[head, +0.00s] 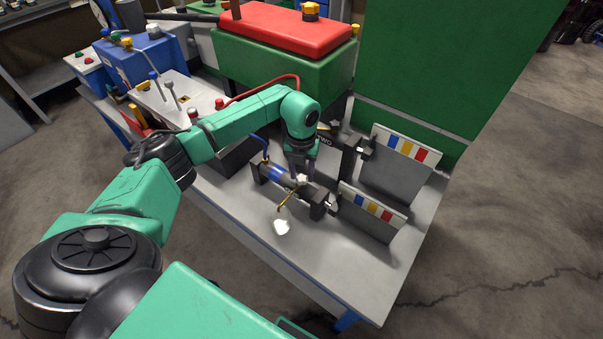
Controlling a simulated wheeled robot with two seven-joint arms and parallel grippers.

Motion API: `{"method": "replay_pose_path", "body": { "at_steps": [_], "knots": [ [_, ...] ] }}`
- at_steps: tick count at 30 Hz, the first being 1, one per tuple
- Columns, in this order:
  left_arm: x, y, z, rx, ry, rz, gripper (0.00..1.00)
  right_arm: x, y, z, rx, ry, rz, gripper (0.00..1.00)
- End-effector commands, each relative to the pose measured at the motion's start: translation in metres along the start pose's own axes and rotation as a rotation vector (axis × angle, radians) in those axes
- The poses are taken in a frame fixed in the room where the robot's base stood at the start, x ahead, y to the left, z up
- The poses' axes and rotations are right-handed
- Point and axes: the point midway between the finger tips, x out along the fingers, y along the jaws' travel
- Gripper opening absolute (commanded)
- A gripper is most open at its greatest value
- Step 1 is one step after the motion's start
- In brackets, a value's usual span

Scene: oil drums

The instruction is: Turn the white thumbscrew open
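The small white thumbscrew (302,179) sits on top of a dark horizontal fixture with a blue band (273,172) on the grey workbench. My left gripper (301,173) points down from above, with its fingertips right at the thumbscrew. The fingers partly hide it, and I cannot tell whether they grip it or only stand around it. A thin brass-coloured spout (287,201) slants down from the fixture toward the bench. My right gripper is not in view.
A white patch (281,227) lies on the bench below the spout. Two grey panels with coloured stripes (372,208) (407,148) stand to the right. A green box with a red lid (285,30) is behind. The front of the bench (340,285) is clear.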

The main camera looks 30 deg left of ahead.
Motion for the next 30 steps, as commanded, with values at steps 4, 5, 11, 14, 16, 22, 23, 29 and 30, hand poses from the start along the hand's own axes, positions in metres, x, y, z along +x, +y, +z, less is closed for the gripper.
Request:
{"method": "replay_pose_path", "body": {
  "at_steps": [4, 5, 11, 14, 16, 22, 23, 29, 30],
  "knots": [
    [0.0, 0.0, -0.001, 0.001, 0.002, 0.001, 0.71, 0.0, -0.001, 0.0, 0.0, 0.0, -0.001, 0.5],
    [0.0, 0.0, -0.001, 0.001, 0.002, 0.001, 0.71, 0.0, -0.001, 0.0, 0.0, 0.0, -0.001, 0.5],
    [0.0, 0.0, -0.001, 0.002, 0.004, 0.002, 0.71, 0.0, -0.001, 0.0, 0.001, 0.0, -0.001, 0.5],
    [-0.008, 0.0, -0.001, 0.002, 0.002, 0.001, 0.71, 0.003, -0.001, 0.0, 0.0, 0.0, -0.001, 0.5],
    [-0.018, 0.001, 0.0, 0.002, 0.001, 0.002, 0.71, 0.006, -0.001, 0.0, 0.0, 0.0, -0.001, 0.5],
    [-0.073, 0.0, 0.001, 0.002, -0.003, -0.001, 0.71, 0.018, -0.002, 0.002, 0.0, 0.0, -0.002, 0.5],
    [-0.082, 0.0, 0.001, 0.002, -0.004, 0.0, 0.71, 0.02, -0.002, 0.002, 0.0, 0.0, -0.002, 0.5],
    [-0.131, 0.0, 0.0, 0.001, -0.001, 0.0, 0.71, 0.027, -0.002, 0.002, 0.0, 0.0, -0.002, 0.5],
    [-0.137, 0.0, 0.0, 0.001, 0.001, 0.0, 0.71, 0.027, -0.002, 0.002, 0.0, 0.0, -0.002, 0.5]
  ]
}}
